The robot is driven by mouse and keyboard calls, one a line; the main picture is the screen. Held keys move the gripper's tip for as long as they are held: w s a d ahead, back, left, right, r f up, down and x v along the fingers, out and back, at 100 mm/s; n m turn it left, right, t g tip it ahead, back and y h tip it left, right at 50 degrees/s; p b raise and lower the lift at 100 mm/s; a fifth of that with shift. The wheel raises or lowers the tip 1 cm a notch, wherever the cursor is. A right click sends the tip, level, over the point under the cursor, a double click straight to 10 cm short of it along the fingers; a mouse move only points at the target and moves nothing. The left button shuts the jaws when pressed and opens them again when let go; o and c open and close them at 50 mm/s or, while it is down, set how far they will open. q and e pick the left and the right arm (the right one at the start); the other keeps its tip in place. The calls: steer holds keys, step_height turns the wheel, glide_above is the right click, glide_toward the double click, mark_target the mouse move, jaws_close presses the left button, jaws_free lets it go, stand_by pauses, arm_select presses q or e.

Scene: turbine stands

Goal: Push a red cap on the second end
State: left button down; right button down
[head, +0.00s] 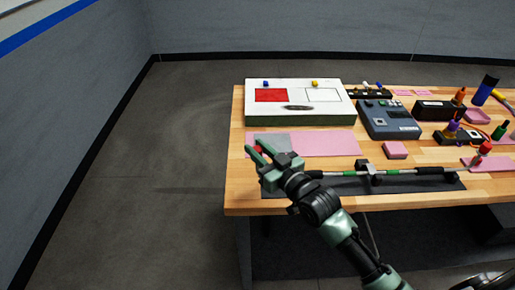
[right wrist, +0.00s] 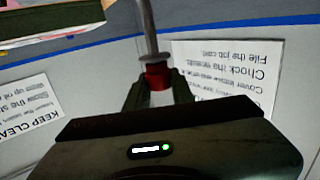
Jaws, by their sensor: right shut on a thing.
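A long thin rod (head: 345,173) with black and green sections lies across a dark mat at the table's front, held up by a small black stand (head: 375,177). My right gripper (head: 256,151) is at the mat's left end, shut on a red cap; a bit of red shows between its fingers. In the right wrist view the red cap (right wrist: 157,76) sits between the fingers (right wrist: 160,92), in line with a metal shaft (right wrist: 147,28) and a wider collar. I cannot tell how far the cap is seated. A red knob (head: 485,148) shows near the rod's right end. My left gripper is out of view.
Behind the rod lie a pink mat (head: 325,143) and a white-topped box (head: 335,88) with a red square. A grey device (head: 388,119) and a pink block (head: 395,150) stand to the right. Tools crowd the right side. Floor left of the table is clear.

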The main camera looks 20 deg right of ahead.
steer(key=shift+s+f+g, duration=0.1)
steer(key=shift+f+g, duration=0.2)
steer(key=shift+f, duration=0.35)
steer(key=c, duration=1.1)
jaws_free()
steer(key=shift+r, duration=0.1)
steer(key=shift+o, duration=0.7)
steer(key=shift+r, duration=0.2)
steer(key=p+v, duration=0.3)
steer(key=v, duration=0.4)
